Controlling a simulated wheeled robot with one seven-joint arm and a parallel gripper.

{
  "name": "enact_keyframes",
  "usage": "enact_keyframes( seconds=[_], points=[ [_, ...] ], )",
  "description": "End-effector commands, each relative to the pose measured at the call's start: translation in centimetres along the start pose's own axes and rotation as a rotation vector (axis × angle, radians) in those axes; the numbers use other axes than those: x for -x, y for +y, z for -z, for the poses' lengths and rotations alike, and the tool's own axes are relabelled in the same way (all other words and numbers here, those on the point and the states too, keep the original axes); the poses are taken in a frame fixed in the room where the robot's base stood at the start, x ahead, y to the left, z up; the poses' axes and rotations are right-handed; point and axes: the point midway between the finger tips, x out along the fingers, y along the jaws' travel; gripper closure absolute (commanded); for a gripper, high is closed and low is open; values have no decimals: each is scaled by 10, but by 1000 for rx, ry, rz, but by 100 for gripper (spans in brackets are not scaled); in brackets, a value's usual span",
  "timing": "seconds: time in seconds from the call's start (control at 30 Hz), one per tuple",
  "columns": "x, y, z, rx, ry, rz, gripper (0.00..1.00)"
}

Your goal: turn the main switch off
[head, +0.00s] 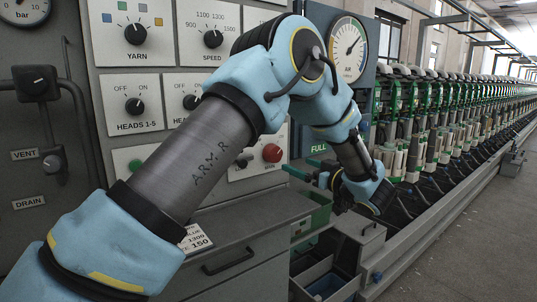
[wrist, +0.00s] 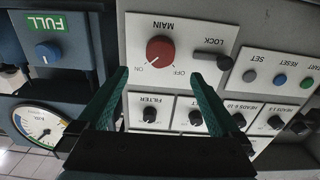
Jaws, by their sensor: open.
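The main switch is a red round knob (wrist: 160,50) on a white plate marked MAIN, seen upside down in the wrist view. ON and OFF are printed beside it, and its small pale mark appears to lie on the ON side. In the head view the red knob (head: 272,153) is left of my gripper (head: 291,181). My gripper is open and empty, its green fingers pointing at the panel. In the wrist view the fingertips (wrist: 158,74) lie either side of the knob's lower edge. They appear short of it, not touching.
FILTER (wrist: 150,114) and other small knobs are close by. The blue FULL panel (wrist: 48,50) and air gauge (wrist: 40,122) are to the left. A drawer cabinet (head: 235,262) stands below.

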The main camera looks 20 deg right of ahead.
Motion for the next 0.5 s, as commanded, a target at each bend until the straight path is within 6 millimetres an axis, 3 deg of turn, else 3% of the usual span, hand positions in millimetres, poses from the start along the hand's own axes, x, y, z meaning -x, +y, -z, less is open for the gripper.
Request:
enact_keyframes(
  seconds=[0.17, 0.5],
  points=[
    [-3, 0, 1, -5, 4, 13, 0],
    [-63, -2, 2, -6, 3, 14, 0]
  ],
)
